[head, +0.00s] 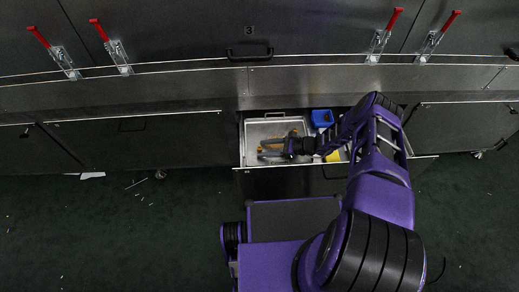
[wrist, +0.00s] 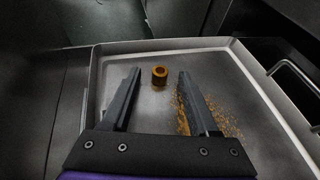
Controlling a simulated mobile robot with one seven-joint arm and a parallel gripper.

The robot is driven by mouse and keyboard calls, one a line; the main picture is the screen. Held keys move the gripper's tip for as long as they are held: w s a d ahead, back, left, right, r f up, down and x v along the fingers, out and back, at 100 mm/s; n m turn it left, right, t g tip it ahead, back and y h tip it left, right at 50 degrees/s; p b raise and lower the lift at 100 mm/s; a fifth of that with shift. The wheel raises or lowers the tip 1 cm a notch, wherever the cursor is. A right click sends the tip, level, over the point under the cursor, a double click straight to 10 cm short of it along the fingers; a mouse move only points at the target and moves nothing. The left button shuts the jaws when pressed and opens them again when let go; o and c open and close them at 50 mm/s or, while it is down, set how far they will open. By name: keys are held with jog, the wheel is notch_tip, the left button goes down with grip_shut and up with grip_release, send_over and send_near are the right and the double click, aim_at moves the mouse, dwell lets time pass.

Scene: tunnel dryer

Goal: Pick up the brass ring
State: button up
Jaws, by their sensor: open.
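The brass ring (wrist: 159,75) is a small, short golden-brown cylinder with a dark hole in its top. It stands on the floor of a shallow metal tray (wrist: 95,85). In the wrist view it lies between the lines of my two fingers, just past their tips, and nothing touches it. My gripper (wrist: 156,76) is open and empty over the tray. In the head view my gripper (head: 272,150) reaches into the tray (head: 250,158) in an open drawer. The ring is too small there to tell apart surely.
Brown grains (wrist: 205,115) are scattered on the tray floor by the right finger. A blue container (head: 322,118) and a yellow thing (head: 332,156) are in the drawer right of the tray. The tray's raised rim and the drawer front (head: 290,168) are edges nearby.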

grip_shut()
dwell(0.4)
